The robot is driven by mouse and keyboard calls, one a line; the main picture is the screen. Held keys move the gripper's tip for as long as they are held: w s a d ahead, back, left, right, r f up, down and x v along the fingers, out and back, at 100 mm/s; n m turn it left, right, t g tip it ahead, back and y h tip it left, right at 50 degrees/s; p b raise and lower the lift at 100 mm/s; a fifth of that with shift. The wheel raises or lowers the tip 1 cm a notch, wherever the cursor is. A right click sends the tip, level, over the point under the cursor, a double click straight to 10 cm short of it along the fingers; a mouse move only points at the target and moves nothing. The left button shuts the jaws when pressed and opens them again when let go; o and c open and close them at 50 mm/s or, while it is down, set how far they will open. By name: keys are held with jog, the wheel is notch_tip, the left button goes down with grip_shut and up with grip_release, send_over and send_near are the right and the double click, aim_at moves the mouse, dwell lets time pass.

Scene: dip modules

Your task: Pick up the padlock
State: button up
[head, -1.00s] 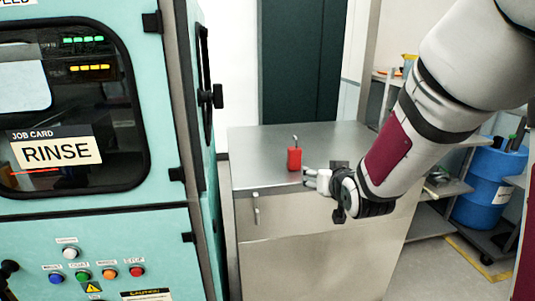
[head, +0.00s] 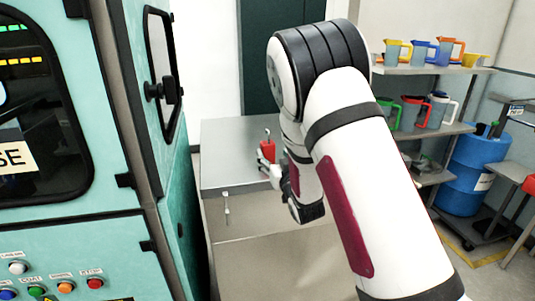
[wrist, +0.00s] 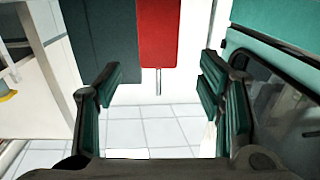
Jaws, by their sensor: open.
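The red padlock (head: 267,151) stands on the metal cabinet top (head: 225,150) with its thin shackle pointing up in the head view. In the wrist view the padlock (wrist: 158,32) is at the top centre, its red body cut by the frame edge and its metal shackle pointing down in the picture. My gripper (head: 270,172) is close beside the padlock in the head view, partly hidden by my arm. In the wrist view its two fingers (wrist: 162,80) are wide apart, one on either side of the padlock's line. Nothing is held; I cannot tell whether the fingers reach around it.
A shelf (head: 440,70) with colourful jugs and a blue drum (head: 470,180) are at the right. The cabinet top around the padlock is otherwise clear.

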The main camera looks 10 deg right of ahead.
aim_at(269, 150)
jog(key=shift+w+a+f, duration=0.1)
jog(key=shift+w+f, duration=0.05)
jog(key=shift+w, duration=1.7)
jog(key=shift+w+a+f, duration=0.1)
jog(key=shift+w, duration=1.75)
jog(key=c, duration=1.3)
